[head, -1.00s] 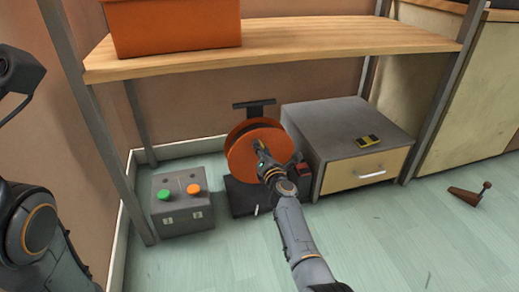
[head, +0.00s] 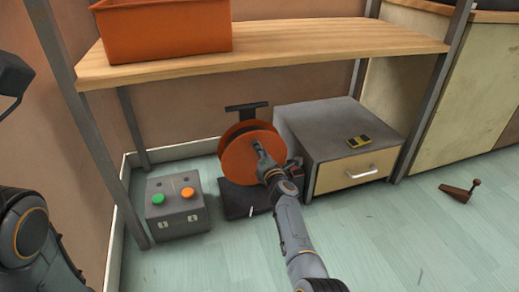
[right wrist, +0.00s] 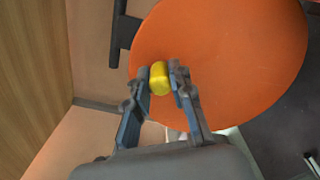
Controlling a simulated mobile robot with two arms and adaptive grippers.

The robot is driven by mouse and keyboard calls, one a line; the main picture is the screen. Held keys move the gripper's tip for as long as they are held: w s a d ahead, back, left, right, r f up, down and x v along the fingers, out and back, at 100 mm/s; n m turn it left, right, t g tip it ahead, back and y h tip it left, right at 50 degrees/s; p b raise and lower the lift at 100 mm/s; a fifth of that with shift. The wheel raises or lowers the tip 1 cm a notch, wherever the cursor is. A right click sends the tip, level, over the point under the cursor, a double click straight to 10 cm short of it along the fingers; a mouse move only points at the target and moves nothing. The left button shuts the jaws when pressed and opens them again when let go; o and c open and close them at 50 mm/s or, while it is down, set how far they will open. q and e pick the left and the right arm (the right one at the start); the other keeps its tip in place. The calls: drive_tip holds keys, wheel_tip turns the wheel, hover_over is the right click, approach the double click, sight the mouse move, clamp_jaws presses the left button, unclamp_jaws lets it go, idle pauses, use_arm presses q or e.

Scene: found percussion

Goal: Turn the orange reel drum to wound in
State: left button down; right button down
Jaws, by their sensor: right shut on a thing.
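The orange reel drum (head: 238,163) stands on a dark base (head: 238,200) under the wooden shelf. My right gripper (head: 260,149) reaches in front of the drum's face and covers part of it. In the right wrist view my right gripper (right wrist: 164,72) is shut on a yellow crank knob (right wrist: 159,79), with one finger on each side. The knob stands out from the drum's flat orange face (right wrist: 235,60). The knob is mostly hidden by the gripper in the head view. My left arm shows at the left edge, but its gripper is not in view.
A grey box with green and orange buttons (head: 178,217) stands left of the drum. A grey drawer cabinet (head: 325,140) with a yellow-black object (head: 358,142) on top stands close on the right. The shelf (head: 290,50) bears an orange bin (head: 165,28).

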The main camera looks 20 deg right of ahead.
drive_tip(key=c, duration=1.4)
unclamp_jaws()
drive_tip(key=shift+c, duration=0.2)
drive_tip(key=shift+w, duration=0.1)
